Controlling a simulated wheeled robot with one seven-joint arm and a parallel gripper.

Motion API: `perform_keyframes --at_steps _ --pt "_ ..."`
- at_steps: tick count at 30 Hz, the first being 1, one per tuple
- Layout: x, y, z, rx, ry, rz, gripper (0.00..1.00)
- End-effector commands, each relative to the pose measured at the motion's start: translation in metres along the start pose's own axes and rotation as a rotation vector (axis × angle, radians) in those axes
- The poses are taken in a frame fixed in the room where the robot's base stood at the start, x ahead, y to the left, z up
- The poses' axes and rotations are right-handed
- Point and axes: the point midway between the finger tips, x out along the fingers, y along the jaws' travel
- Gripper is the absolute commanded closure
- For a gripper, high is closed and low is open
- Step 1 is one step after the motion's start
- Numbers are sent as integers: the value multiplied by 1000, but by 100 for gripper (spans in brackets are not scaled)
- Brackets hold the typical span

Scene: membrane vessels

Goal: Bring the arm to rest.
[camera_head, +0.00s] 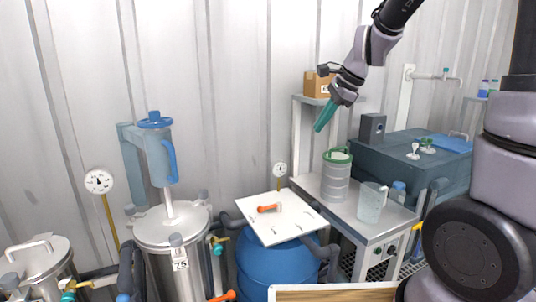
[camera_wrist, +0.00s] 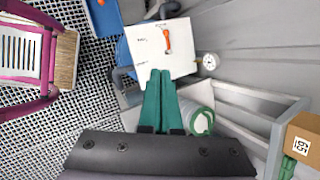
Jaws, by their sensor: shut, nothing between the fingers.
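My gripper (camera_head: 325,116) is raised in the air in the head view, in front of the corrugated wall and above the steel bench. Its green fingers point down and to the left. In the wrist view the two fingers (camera_wrist: 161,80) lie side by side, shut and empty. My arm reaches in from the upper right of the head view. The gripper is apart from everything around it.
A steel bench (camera_head: 345,212) below holds a green-rimmed canister (camera_head: 336,178) and a clear jug (camera_head: 370,204). A cardboard box (camera_head: 316,85) sits on a shelf behind the gripper. A white board (camera_head: 262,230) with an orange-handled tool lies on a blue drum (camera_head: 268,266). Steel vessels (camera_head: 172,232) stand left.

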Motion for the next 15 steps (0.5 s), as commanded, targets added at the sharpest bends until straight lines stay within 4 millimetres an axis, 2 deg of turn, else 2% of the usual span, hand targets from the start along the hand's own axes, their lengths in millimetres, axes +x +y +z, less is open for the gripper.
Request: perform_keyframes --at_steps 1,6,10,15 --pt "-26 8 -2 -89 4 -31 100" --pt "-91 44 -6 -426 62 -93 100" --pt "-130 78 -10 -680 150 -119 100" --pt "-161 117 -15 -945 277 -110 100"
